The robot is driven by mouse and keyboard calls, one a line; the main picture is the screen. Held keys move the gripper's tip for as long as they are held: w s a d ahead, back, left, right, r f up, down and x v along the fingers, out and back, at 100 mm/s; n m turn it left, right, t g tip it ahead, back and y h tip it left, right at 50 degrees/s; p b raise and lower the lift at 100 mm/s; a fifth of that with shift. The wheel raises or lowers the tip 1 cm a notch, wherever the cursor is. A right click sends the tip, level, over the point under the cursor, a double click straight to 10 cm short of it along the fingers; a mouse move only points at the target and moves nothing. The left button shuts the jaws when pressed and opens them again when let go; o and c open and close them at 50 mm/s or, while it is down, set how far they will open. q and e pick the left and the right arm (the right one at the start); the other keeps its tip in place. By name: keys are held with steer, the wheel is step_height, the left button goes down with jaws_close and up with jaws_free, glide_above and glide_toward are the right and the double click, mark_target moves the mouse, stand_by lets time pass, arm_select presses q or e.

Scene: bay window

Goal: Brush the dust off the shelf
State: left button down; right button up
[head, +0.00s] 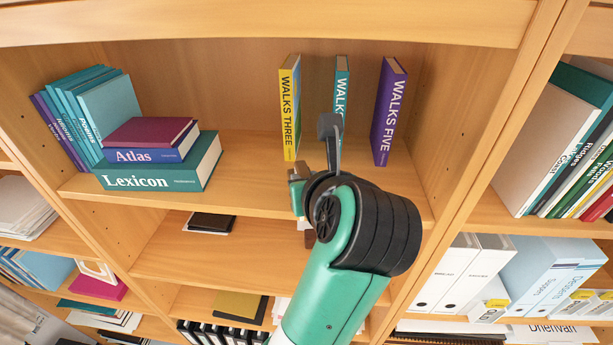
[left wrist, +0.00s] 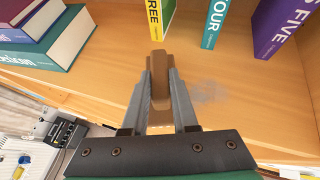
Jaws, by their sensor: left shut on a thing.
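My left gripper (left wrist: 160,84) is shut on a brown wooden-looking brush (left wrist: 160,60), seen end-on between the two grey fingers in the left wrist view. Its bristles cannot be made out. The gripper is over the front part of the shelf (head: 250,150), in front of the standing books. A faint grey dust patch (left wrist: 208,90) lies on the shelf board just right of the brush. In the head view my left wrist and forearm cover this part of the shelf, and the dust cannot be made out. Whether the brush touches the board cannot be told. My right gripper is not in view.
Yellow WALKS THREE (head: 290,108), a teal book (head: 341,90) and purple WALKS FIVE (head: 388,110) stand behind the gripper. Atlas (head: 148,156) lies on Lexicon (head: 150,181) at left, beside leaning books (head: 75,115). Board between Lexicon and the yellow book is clear.

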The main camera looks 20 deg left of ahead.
arm_select(q)
steer(key=shift+w+d+r+p, duration=0.15)
steer(key=shift+w+d+p, duration=0.05)
steer(key=shift+d+p, duration=0.5)
steer(key=shift+w+d+p, duration=0.3)
steer(key=shift+d+p, duration=0.35)
steer(key=shift+d, duration=0.15)
steer(key=shift+w+d, duration=0.1)
steer(key=shift+d, duration=0.2)
steer(key=shift+w+d+p, duration=0.15)
steer(key=shift+d+p, duration=0.35)
steer(key=shift+p, duration=0.1)
steer(key=shift+w+d+f+p, duration=0.1)
steer(key=shift+w+d+p, duration=0.15)
steer(key=shift+d, duration=0.3)
steer(key=shift+w+d+f+p, duration=0.1)
steer(key=shift+d+p, duration=0.15)
steer(key=shift+d, duration=0.3)
steer(key=shift+w+d+f, duration=0.1)
steer(key=shift+w+d, duration=0.1)
steer(key=shift+d, duration=0.45)
steer(key=shift+w+d+f, duration=0.1)
steer(key=shift+w+d, duration=0.1)
steer(key=shift+d, duration=0.4)
steer(key=shift+w+d, duration=0.2)
steer(key=shift+d, duration=0.45)
steer(key=shift+r, duration=0.1)
